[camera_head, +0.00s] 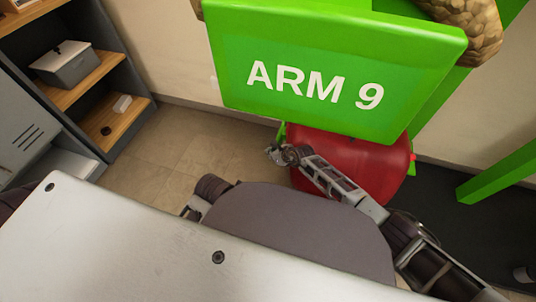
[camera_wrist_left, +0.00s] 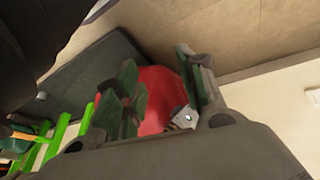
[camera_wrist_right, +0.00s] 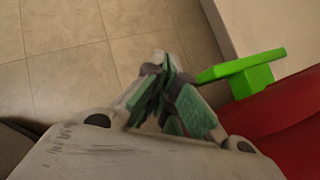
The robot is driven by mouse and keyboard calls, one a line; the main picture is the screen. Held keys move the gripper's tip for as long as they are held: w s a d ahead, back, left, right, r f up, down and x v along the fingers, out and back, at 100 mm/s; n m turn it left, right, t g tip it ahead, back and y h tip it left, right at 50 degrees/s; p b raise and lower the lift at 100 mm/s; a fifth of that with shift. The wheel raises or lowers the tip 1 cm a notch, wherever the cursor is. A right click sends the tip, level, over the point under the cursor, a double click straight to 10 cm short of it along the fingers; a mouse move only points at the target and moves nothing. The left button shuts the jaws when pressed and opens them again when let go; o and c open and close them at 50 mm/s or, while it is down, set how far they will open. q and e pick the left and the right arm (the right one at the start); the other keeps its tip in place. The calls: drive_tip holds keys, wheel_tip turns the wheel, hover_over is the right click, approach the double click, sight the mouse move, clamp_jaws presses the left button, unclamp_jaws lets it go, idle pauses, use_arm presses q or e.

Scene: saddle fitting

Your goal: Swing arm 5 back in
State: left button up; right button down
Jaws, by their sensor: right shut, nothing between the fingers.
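A large green panel lettered "ARM 9" (camera_head: 320,75) fills the upper middle of the head view; no "5" shows. A red rounded body (camera_head: 365,165) sits below it, also seen in the right wrist view (camera_wrist_right: 275,125). A short green bar (camera_wrist_right: 242,72) sticks out beside the red body. My right gripper (camera_head: 276,153) is shut and empty, in front of the red body's left side. In the right wrist view its fingertips (camera_wrist_right: 164,68) are left of the green bar; contact is unclear. My left gripper (camera_wrist_left: 158,82) is open, with the red body (camera_wrist_left: 155,98) seen beyond its fingers.
A shelf unit with a grey box (camera_head: 65,65) stands at the left. A green beam (camera_head: 497,172) crosses a dark mat at the right. Bare tiled floor (camera_head: 165,140) lies between the shelf and the red body. Tan rough padding (camera_head: 470,28) shows at the top right.

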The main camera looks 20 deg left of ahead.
use_arm(q)
drive_tip(key=a+f+p, duration=0.1)
drive_tip(key=p, duration=0.1)
drive_tip(key=f+g+p, duration=0.1)
drive_tip(key=p, duration=0.1)
drive_tip(key=shift+s+a+f+g+y+p, duration=0.1)
drive_tip(key=shift+s+a+g+y+p, duration=0.2)
drive_tip(key=shift+s+a+y+p, duration=0.1)
use_arm(e)
drive_tip(key=s+r, duration=0.4)
drive_tip(key=shift+s+r, duration=0.35)
use_arm(q)
drive_tip(key=shift+s+f, duration=0.1)
use_arm(e)
drive_tip(key=shift+s+f, duration=0.1)
drive_tip(key=shift+s, duration=0.05)
